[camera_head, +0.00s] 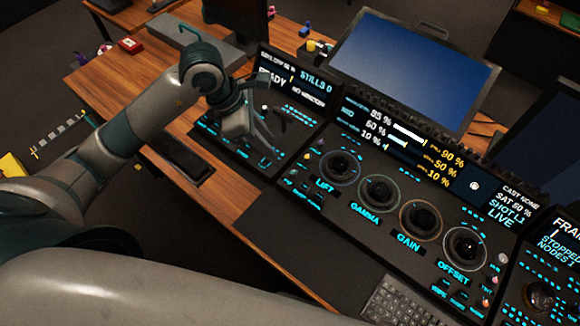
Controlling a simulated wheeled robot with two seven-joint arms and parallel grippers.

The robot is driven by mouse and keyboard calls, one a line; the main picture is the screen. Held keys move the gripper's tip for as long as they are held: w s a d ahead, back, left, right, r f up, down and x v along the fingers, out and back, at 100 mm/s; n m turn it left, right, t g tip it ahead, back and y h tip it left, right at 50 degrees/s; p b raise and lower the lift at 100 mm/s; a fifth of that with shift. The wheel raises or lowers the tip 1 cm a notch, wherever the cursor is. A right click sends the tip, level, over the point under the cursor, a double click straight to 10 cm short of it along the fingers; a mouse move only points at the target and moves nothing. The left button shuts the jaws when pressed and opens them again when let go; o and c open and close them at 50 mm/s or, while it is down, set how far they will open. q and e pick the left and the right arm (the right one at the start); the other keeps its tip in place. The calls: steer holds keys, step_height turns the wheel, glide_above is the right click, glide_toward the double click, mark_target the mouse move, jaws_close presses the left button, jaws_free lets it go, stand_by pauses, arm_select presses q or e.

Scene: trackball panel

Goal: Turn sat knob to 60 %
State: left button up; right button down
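The trackball panel (345,215) runs across the right half of the view, with large trackballs labelled LIFT (339,168), GAMMA (379,193), GAIN (421,220) and OFFSET (465,247). A small display (508,207) at its right has a SAT line; its percentage is too small to read surely. I cannot tell which control is the sat knob. My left gripper (258,122) points down over the left panel section (225,140), left of LIFT, and hides part of it. Its opening and any contact are unclear. My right gripper is out of view.
A large blue monitor (412,70) stands behind the panel. A status screen (292,83) is close behind my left gripper. A keyboard (402,303) lies at the front edge. A red box (130,44) and small items sit on the wooden desk. Another panel (550,260) adjoins at right.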

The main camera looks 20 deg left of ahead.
mark_target(292, 172)
arm_select(q)
steer(key=p+x, duration=0.3)
steer(key=x, duration=1.2)
steer(key=shift+s+p, duration=0.1)
steer(key=shift+p, duration=0.3)
steer(key=shift+f, duration=0.1)
jaws_close()
